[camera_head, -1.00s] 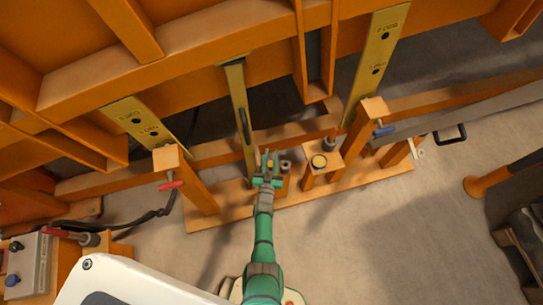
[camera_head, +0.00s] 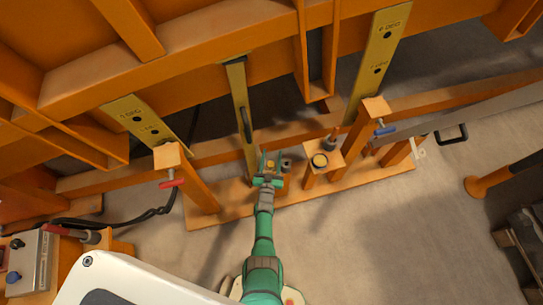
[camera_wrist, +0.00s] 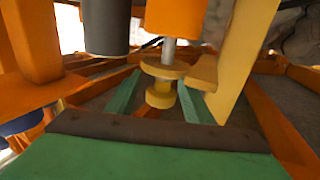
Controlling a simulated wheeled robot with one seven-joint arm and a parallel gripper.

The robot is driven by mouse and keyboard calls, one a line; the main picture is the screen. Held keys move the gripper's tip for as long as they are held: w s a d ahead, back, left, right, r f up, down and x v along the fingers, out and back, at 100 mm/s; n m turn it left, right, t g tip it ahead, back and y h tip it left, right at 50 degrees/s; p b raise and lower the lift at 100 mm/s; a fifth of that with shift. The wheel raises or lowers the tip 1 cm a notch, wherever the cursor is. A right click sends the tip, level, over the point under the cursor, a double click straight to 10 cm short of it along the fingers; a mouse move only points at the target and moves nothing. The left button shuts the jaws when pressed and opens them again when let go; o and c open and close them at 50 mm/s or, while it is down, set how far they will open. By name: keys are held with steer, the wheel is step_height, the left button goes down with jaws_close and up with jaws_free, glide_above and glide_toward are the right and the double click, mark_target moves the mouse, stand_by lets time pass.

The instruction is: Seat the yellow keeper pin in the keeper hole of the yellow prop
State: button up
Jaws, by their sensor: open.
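The yellow keeper pin (camera_wrist: 160,95) shows in the wrist view as a flanged yellow knob with a bare metal shank. Its shank meets an orange block (camera_wrist: 175,18); a short length of shank shows, and its end and the keeper hole are hidden. My gripper (camera_head: 271,157) is open, with its green fingers on either side of the pin's knob and visible gaps between. The yellow prop (camera_head: 239,105) is a slotted bar leaning from the orange frame to the base beam, just left of my gripper. A yellow bar (camera_wrist: 246,55) stands right of the pin in the wrist view.
A dark cylinder (camera_wrist: 106,25) hangs close by in the wrist view. Clamp posts with red (camera_head: 171,184) and blue (camera_head: 385,130) handles flank the area. Floor in front is clear.

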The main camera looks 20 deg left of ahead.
steer(key=s+d, duration=0.2)
steer(key=s, duration=0.8)
steer(key=shift+s, duration=0.3)
steer(key=shift+s+d, duration=0.1)
steer(key=shift+d, duration=0.1)
steer(key=s+d+r+g+h, duration=0.1)
steer(key=s+d+r, duration=0.5)
steer(key=s, duration=0.3)
steer(key=s+d+r, duration=0.6)
steer(key=s, duration=0.3)
steer(key=s+d+r, duration=0.1)
steer(key=s+r, duration=0.2)
steer(key=r, duration=0.4)
steer(key=s+d+r+m+h, duration=0.1)
steer(key=s+r, duration=0.3)
steer(key=r, duration=0.4)
steer(key=s+d+r+m+g+h, duration=0.1)
steer(key=s+r, duration=0.2)
steer(key=r, duration=0.5)
steer(key=shift+s+r, duration=0.2)
steer(key=shift+s, duration=0.1)
